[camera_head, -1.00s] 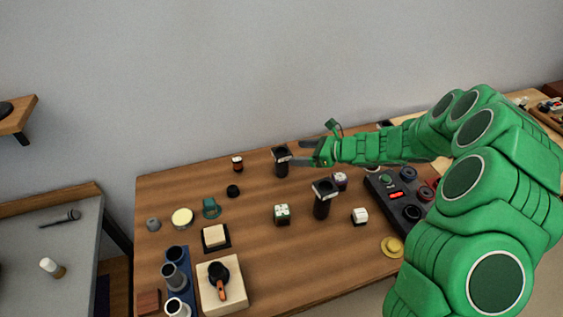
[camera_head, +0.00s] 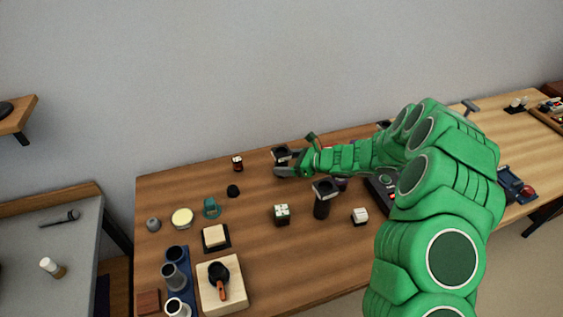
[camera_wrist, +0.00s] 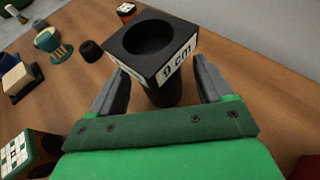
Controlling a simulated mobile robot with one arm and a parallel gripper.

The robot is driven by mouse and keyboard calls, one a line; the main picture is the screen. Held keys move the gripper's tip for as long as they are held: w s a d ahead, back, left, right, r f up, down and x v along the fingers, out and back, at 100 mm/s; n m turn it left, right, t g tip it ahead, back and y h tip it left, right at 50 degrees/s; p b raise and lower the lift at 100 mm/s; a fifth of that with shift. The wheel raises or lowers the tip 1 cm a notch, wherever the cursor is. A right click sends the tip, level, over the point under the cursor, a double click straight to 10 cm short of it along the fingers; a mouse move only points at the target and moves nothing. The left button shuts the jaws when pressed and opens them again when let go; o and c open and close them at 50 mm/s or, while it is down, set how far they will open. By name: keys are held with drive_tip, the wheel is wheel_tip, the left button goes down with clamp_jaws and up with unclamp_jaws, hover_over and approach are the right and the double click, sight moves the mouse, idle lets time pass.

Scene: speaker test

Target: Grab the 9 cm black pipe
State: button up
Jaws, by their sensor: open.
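The black pipe (camera_wrist: 168,92) stands upright in the wrist view, with a square black collar (camera_wrist: 130,50) on top that bears a white "9 cm" label. In the head view its collar (camera_head: 282,152) shows near the back of the wooden table, and its lower part is mostly hidden by my gripper (camera_head: 283,166). In the wrist view my gripper (camera_wrist: 155,92) is open, with one grey finger on each side of the pipe below the collar. I cannot tell whether either finger touches it.
A second black collared pipe (camera_head: 322,204) stands nearer the front, close to a green-and-white cube (camera_head: 281,214) and a white-topped cube (camera_head: 360,215). A black control box (camera_head: 376,192) lies partly behind my arm. Bare wood lies front centre.

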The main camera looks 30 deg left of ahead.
drive_tip(key=shift+x, duration=0.9)
drive_tip(key=c, duration=1.1)
drive_tip(key=shift+o, duration=0.2)
